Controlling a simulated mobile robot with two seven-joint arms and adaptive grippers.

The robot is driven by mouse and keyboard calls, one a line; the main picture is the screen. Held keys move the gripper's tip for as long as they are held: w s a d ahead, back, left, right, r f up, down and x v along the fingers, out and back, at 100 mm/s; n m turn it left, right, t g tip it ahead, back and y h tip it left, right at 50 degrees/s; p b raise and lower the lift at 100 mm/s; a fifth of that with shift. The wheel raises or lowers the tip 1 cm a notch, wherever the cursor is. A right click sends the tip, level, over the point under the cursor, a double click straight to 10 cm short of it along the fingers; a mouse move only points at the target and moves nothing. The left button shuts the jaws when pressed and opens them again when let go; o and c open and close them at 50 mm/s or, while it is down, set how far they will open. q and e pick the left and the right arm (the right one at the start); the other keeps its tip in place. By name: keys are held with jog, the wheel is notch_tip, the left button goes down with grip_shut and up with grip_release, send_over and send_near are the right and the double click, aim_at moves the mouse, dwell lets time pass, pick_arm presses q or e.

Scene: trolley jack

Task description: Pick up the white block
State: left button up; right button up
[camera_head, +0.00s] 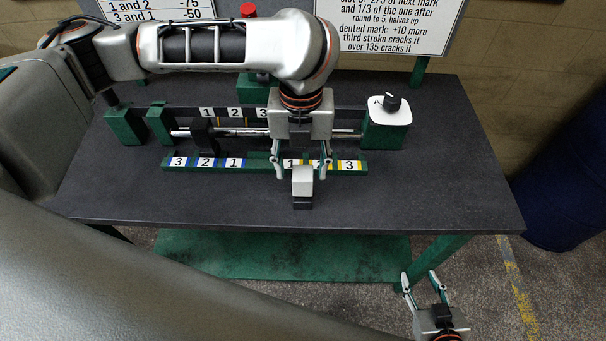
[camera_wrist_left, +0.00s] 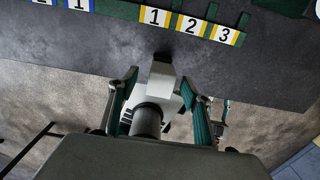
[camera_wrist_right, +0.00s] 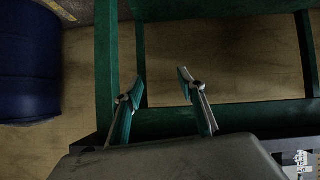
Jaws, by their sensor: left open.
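The white block (camera_head: 302,182) is on the dark bench top, in front of the numbered strip, with a pale top and a dark lower part. My left gripper (camera_head: 300,168) points down over it, fingers spread to either side. The left wrist view shows the white block (camera_wrist_left: 160,72) between the spread fingertips, with a gap on each side. How far the fingertips are above the bench is hard to tell. My right gripper (camera_head: 423,282) is open and empty, low beside the bench's front right leg. Its spread fingers (camera_wrist_right: 160,82) also show in the right wrist view.
The numbered strip (camera_head: 258,165) and a rail with a metal rod (camera_head: 345,132) lie behind the block. A white dial plate (camera_head: 389,112) stands at the right. The bench top (camera_head: 430,190) is clear at the front right. A blue barrel (camera_head: 568,190) stands on the floor.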

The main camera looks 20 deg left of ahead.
aim_at(303, 189)
pick_arm(q)
jog(key=shift+s+d+f, duration=0.1)
jog(key=shift+s+f, duration=0.05)
jog(key=shift+f, duration=0.35)
jog(key=shift+s+f, duration=0.15)
jog(key=shift+f, duration=0.35)
jog(key=shift+f+b, duration=0.3)
jog(key=shift+f, duration=0.1)
notch_tip(303, 189, down, 4)
jog(key=shift+d+r+b, duration=0.15)
jog(key=shift+r+b, duration=0.1)
jog(key=shift+b, duration=0.25)
jog(key=shift+f, duration=0.55)
pick_arm(e)
jog(key=f, duration=0.1)
jog(key=s+f, duration=0.1)
jog(key=f, duration=0.1)
jog(key=shift+s, duration=0.2)
jog(key=shift+r, duration=0.1)
pick_arm(q)
jog(key=c, duration=1.3)
grip_shut()
